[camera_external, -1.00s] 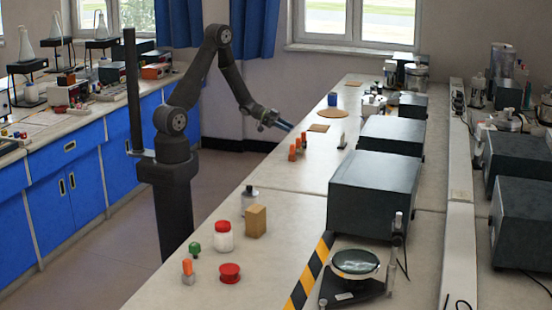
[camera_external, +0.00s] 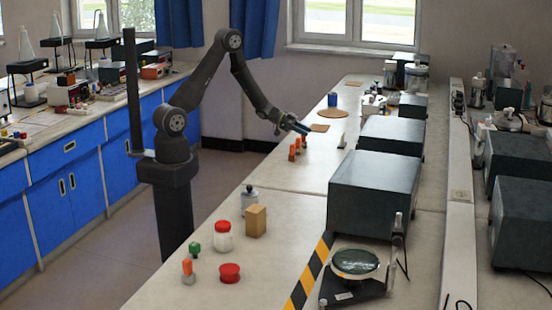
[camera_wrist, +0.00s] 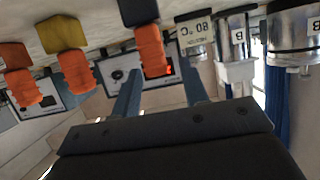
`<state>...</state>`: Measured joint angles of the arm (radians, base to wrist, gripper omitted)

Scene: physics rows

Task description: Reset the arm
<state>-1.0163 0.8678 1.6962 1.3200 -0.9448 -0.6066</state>
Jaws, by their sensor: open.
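My gripper (camera_external: 299,128) hangs over the near-left edge of the long bench in the external view, close above several small orange-topped pieces (camera_external: 293,152). Its jaws are open, with nothing seen held. In the wrist view my gripper (camera_wrist: 160,82) shows two blue fingers spread apart. An orange-topped piece (camera_wrist: 152,50) shows beyond the gap between them; whether it is touched cannot be told. My arm bends up at the elbow and reaches down to the right.
A red-lidded white jar (camera_external: 223,238), a wooden block (camera_external: 256,221) and a red lid-like piece (camera_external: 229,273) stand on the near bench. Large dark boxes (camera_external: 375,195) line its right side. A round brown mat (camera_external: 333,112) lies farther back. The floor left of the bench is clear.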

